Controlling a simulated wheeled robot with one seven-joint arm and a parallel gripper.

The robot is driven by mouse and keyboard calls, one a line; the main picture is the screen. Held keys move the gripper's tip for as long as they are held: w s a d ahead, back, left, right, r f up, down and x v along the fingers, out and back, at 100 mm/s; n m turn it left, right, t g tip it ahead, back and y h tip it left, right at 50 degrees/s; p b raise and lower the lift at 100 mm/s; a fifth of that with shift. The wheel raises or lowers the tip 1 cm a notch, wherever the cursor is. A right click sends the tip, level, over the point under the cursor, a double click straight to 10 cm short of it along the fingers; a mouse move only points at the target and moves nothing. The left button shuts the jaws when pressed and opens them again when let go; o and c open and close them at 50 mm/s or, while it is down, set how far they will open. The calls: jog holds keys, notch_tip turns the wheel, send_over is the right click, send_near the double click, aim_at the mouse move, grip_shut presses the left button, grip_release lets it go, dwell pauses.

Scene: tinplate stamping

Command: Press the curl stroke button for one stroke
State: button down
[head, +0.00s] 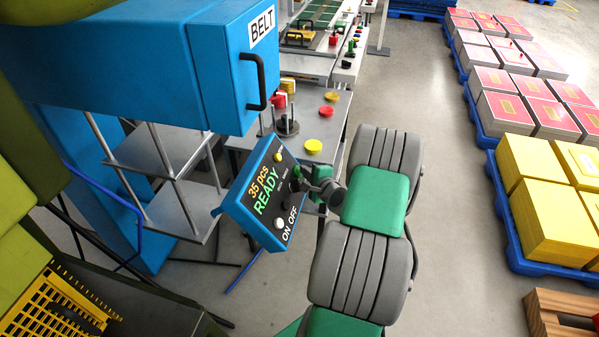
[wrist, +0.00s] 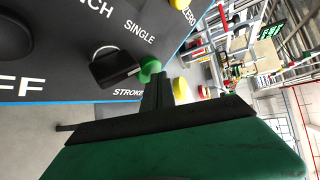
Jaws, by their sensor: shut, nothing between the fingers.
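The blue-framed control panel (head: 262,190) shows a lit display with a piece count and READY, and the words ON and OFF. In the wrist view the dark panel face (wrist: 60,60) carries the labels SINGLE, STROKE and ZERO. A green button (wrist: 150,66) sits by the STROKE label, beside a black selector knob (wrist: 114,66). My gripper (wrist: 154,82) is shut and empty, its dark fingertips at the green button and partly covering it. I cannot tell whether they touch it. In the head view my gripper (head: 301,184) is at the panel's right side.
A yellow button (wrist: 180,3) is by ZERO; a white button (head: 280,223) is low on the panel. Behind stands a grey table (head: 322,148) with yellow and red round pieces. The blue BELT machine (head: 150,60) is at left. Pallets of stacked sheets (head: 545,200) are at right.

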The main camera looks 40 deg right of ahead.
jog(key=shift+w+a+f, duration=0.15)
dwell(0.5)
jog(key=shift+s+d+r, duration=0.45)
jog(key=shift+s+r, duration=0.1)
jog(key=s+d+r, duration=0.1)
jog(key=s+d+r+p, duration=0.1)
jog(key=s, duration=0.1)
jog(key=shift+s+d+r, duration=0.15)
jog(key=shift+d+r, duration=0.1)
jog(key=shift+r, duration=0.15)
dwell(0.3)
